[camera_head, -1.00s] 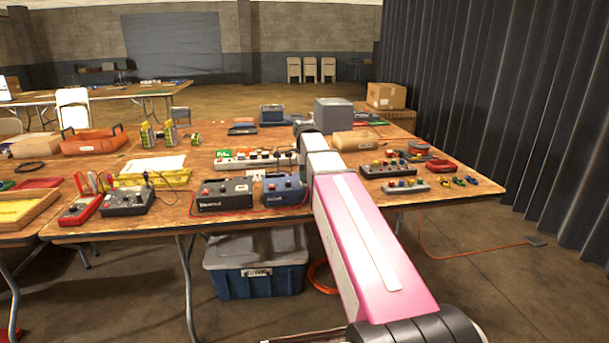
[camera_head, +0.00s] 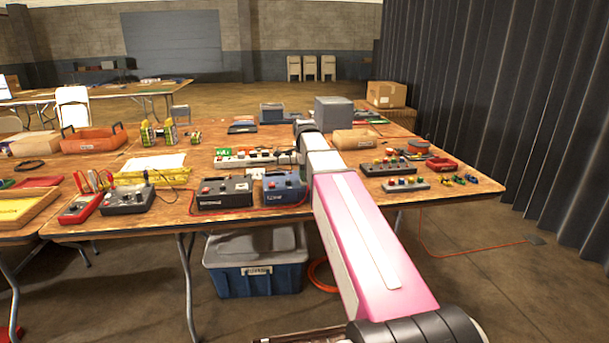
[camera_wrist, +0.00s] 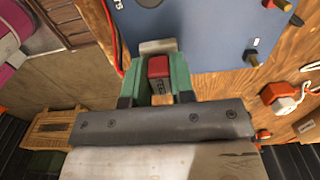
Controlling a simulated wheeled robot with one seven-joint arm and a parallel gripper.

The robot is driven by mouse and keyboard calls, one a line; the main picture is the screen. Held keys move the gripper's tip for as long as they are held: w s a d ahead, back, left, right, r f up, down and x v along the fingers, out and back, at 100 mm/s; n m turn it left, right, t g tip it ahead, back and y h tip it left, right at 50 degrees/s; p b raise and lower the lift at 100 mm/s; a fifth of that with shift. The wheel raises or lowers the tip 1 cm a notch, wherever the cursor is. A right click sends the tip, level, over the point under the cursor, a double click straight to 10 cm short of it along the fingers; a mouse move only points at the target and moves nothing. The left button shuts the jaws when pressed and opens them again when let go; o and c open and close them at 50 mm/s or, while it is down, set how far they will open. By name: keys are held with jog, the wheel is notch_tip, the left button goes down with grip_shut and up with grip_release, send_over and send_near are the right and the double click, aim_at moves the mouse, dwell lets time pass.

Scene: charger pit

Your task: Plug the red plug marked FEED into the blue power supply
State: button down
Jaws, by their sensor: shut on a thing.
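In the wrist view my gripper (camera_wrist: 157,84) has two green fingers shut on a red plug (camera_wrist: 158,66). A mark shows on the plug's face but is too small to read. A pale grey piece lies just beyond the plug, by the edge of the blue power supply (camera_wrist: 215,38). I cannot tell whether the plug is in a socket. In the head view the blue power supply (camera_head: 285,188) stands near the table's front edge, left of my pink arm. My gripper and the plug cannot be made out clearly there.
A black unit (camera_head: 224,193) stands just left of the blue supply. A white power strip (camera_head: 250,159) lies behind them. A red cord (camera_wrist: 108,38) runs past the left of my gripper. Another black unit (camera_head: 388,168) and small coloured parts lie right of my arm.

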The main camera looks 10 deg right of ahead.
jog(key=shift+f, duration=0.1)
jog(key=c, duration=0.6)
grip_release()
jog(key=shift+o, duration=0.2)
jog(key=shift+r, duration=0.2)
jog(key=shift+r, duration=3.6)
